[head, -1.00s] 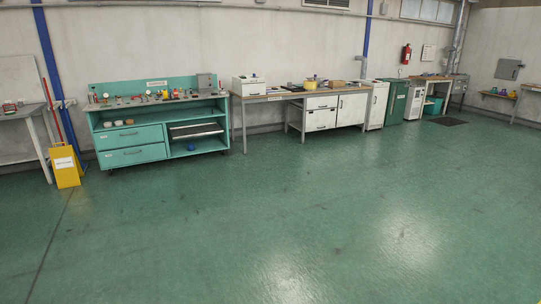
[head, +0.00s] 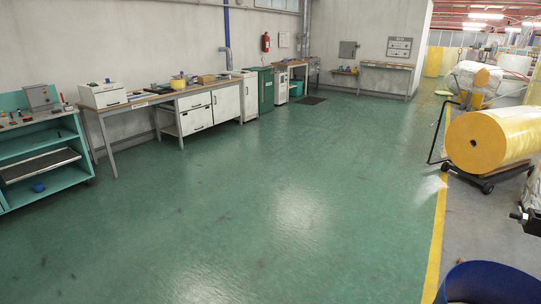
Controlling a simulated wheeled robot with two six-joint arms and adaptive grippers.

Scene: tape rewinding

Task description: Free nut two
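I cannot make out any nut in the head view. A machine part with a dark threaded rod end (head: 520,217) juts in at the right edge; whether a nut sits on it is too small to tell. A large yellow roll (head: 487,140) lies on a wheeled cart (head: 484,181) at the right. Neither of my grippers shows in this view.
A teal workbench (head: 40,160) stands at the left, then a long table (head: 140,101) with white drawers along the wall. A dark blue round rim (head: 490,284) shows at the bottom right. A yellow floor line (head: 436,235) runs up the right. The green floor (head: 250,210) is clear.

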